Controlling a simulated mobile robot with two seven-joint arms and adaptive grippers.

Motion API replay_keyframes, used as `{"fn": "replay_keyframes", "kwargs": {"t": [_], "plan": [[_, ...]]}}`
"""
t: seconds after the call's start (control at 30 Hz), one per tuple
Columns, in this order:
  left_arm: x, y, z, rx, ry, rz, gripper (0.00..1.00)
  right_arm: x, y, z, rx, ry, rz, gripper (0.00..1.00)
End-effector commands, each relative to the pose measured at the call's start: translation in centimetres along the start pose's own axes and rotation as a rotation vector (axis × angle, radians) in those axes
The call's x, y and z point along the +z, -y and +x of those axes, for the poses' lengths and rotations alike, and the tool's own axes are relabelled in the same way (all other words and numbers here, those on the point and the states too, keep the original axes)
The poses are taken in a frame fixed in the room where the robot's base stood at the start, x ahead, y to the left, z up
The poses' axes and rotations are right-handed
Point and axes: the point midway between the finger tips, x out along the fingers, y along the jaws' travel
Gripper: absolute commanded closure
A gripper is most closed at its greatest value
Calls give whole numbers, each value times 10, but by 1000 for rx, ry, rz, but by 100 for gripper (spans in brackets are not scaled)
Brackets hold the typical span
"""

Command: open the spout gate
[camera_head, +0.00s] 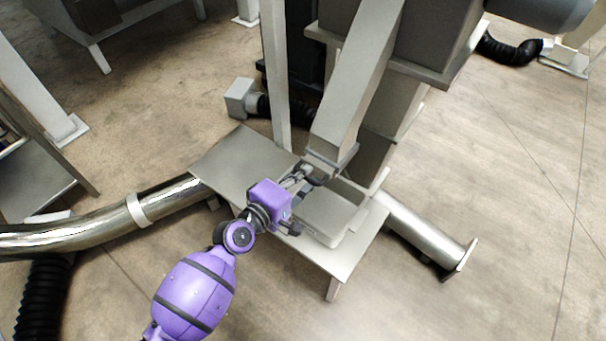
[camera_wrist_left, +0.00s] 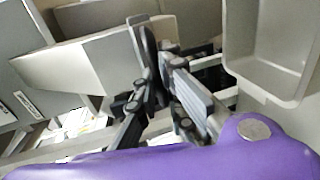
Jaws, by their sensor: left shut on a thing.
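The grey spout (camera_head: 352,85) slopes down to a square mouth above a metal stand. The spout gate (camera_head: 328,164) is at that lower end, partly hidden by my gripper. My left gripper (camera_head: 306,178), on its purple wrist, reaches in from the lower left and is shut at the gate's edge. In the left wrist view, the two dark fingers (camera_wrist_left: 160,52) are close together, and the part between them is mostly hidden. The spout's lower end (camera_wrist_left: 85,62) shows left of the fingers. My right gripper is not in view.
A grey open tray (camera_head: 330,222) stands on the metal stand (camera_head: 238,165) just below the spout; it also shows at the right of the left wrist view (camera_wrist_left: 275,70). A shiny pipe (camera_head: 165,198) runs left, another (camera_head: 425,232) right.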

Motion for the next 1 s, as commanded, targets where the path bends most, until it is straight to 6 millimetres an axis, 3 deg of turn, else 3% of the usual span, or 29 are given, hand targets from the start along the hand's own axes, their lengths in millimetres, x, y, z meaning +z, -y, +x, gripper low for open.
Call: {"fn": "replay_keyframes", "kwargs": {"t": [0.23,0.6,0.97,1.0], "plan": [[0,2,-5,-1,-1,1,100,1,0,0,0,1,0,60],[0,18,-72,-3,0,1,100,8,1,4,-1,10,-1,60],[0,17,-76,-1,-1,0,100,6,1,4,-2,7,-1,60],[0,17,-76,-1,-1,0,87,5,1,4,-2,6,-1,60]]}}
